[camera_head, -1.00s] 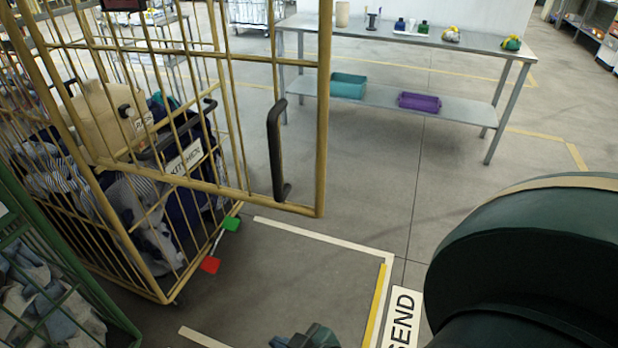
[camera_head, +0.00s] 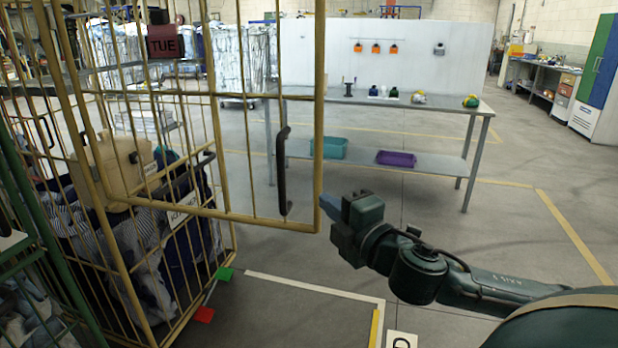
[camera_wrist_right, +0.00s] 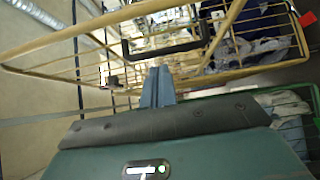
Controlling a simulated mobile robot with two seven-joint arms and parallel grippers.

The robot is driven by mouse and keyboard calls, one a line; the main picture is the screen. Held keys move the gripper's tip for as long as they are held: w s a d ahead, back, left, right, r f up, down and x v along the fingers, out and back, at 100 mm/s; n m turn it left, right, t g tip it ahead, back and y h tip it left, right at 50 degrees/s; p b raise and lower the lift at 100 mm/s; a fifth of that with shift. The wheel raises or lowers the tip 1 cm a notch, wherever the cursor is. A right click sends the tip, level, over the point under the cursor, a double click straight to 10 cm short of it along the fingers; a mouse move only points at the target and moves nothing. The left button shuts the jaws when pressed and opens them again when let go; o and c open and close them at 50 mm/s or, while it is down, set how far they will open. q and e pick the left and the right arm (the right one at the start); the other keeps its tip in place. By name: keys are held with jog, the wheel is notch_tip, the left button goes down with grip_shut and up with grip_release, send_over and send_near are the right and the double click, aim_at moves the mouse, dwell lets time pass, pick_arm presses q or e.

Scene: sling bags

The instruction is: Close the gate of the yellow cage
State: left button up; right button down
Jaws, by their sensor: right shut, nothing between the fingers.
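The yellow cage (camera_head: 112,256) stands at the left with its gate (camera_head: 319,120) swung open towards the right. The gate carries a black vertical handle (camera_head: 281,172). My right gripper (camera_head: 324,202) is just right of the gate's lower free corner, fingers pointing left at it; whether it touches the frame I cannot tell. The right wrist view shows its shut, empty fingers (camera_wrist_right: 158,86) in front of the gate (camera_wrist_right: 60,55) and the handle (camera_wrist_right: 165,48). The left gripper is not in view.
Cloth sacks and a beige container (camera_head: 112,170) are in the cage. A green cage (camera_head: 22,215) stands at the near left. Red (camera_head: 204,315) and green (camera_head: 224,273) tabs are at the cage's base. A steel table (camera_head: 465,118) stands behind; the floor at right is clear.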

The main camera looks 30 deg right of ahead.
jog(key=p, duration=0.2)
send_near(300, 168)
jog(key=w+a, duration=0.3)
jog(key=shift+w+d+p, duration=0.35)
jog(key=shift+w+d, duration=0.6)
jog(key=shift+w, duration=0.1)
jog(key=shift+w+d, duration=0.45)
jog(key=shift+d, duration=0.05)
jog(key=shift+d, duration=0.1)
